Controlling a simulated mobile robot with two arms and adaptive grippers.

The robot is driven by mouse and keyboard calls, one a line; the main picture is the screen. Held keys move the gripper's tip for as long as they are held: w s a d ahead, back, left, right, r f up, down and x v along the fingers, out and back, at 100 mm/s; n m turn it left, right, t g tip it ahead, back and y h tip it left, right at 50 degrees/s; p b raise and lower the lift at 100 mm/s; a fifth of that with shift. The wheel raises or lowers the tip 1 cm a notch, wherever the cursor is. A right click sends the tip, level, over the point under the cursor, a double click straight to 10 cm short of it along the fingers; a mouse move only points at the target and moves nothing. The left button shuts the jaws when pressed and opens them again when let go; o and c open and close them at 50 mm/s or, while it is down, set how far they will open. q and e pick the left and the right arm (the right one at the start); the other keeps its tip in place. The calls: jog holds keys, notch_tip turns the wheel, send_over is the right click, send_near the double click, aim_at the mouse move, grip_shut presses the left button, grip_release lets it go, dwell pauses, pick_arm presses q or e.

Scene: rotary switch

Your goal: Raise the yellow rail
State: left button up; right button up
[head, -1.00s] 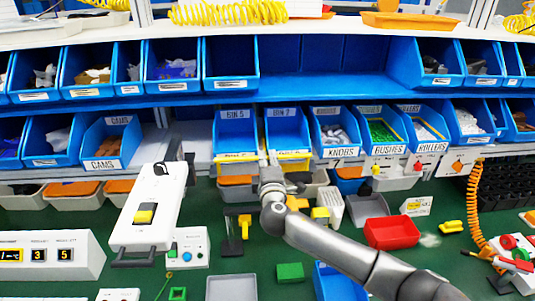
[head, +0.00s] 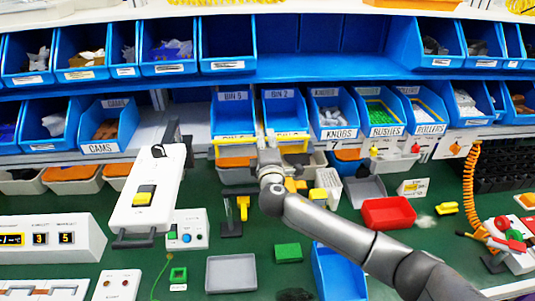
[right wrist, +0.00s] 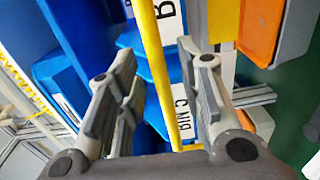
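The yellow rail (head: 237,140) runs level across the front of the two middle blue bins in the head view. My right gripper (head: 268,146) is at the rail, in front of the gap between these bins, and covers part of it. In the right wrist view the rail (right wrist: 163,70) passes between the two spread fingers of my right gripper (right wrist: 165,85), with space on both sides. I cannot tell whether any finger touches it. My left gripper is not recognisable in any view.
Blue bins with labels stand left and right of the rail. A white box with a yellow switch (head: 145,195) stands at left. A red tray (head: 389,213), a grey tray (head: 231,273) and a green block (head: 288,252) lie on the green bench.

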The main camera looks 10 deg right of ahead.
jog(key=s, duration=1.1)
jog(key=shift+s+r, duration=0.15)
jog(key=shift+s, duration=0.05)
